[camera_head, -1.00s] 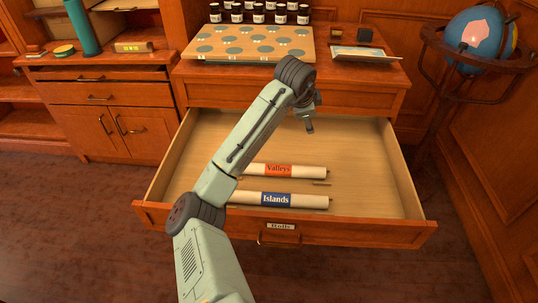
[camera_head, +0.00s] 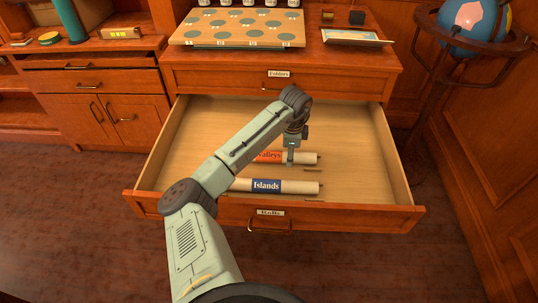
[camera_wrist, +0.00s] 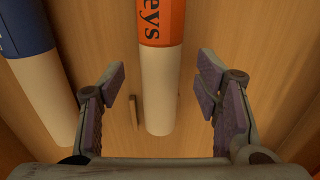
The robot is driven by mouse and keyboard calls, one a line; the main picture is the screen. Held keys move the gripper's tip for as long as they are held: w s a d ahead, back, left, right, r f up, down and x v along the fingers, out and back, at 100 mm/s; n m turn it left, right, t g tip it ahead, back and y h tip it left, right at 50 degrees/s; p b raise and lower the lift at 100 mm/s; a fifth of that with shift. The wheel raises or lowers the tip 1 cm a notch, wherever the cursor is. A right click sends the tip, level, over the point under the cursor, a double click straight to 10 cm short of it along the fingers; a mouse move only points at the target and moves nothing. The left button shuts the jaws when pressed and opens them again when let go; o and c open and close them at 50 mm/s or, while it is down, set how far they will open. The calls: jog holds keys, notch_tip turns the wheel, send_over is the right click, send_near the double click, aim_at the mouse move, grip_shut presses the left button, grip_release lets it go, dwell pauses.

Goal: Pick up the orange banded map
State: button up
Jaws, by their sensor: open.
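The orange banded map (camera_head: 305,158) is a cream roll with an orange band lettered "Valleys", lying in the open drawer, partly hidden behind my arm. In the wrist view its cream end and orange band (camera_wrist: 161,22) show between my fingers. My gripper (camera_head: 291,158) is over the right part of this roll. In the wrist view my gripper (camera_wrist: 162,85) is open, with one finger on each side of the roll and gaps on both sides. I cannot tell how far above it the fingertips are.
The blue banded "Islands" roll (camera_head: 300,187) lies nearer the drawer front, and left of my fingers in the wrist view (camera_wrist: 45,95). A small wooden peg (camera_wrist: 133,110) is beside the orange roll. The drawer (camera_head: 365,150) floor is clear at right.

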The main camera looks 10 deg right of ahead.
jog(key=shift+w+f, duration=0.2)
jog(key=shift+f, duration=0.95)
jog(key=shift+c, duration=0.4)
jog(key=c, duration=1.2)
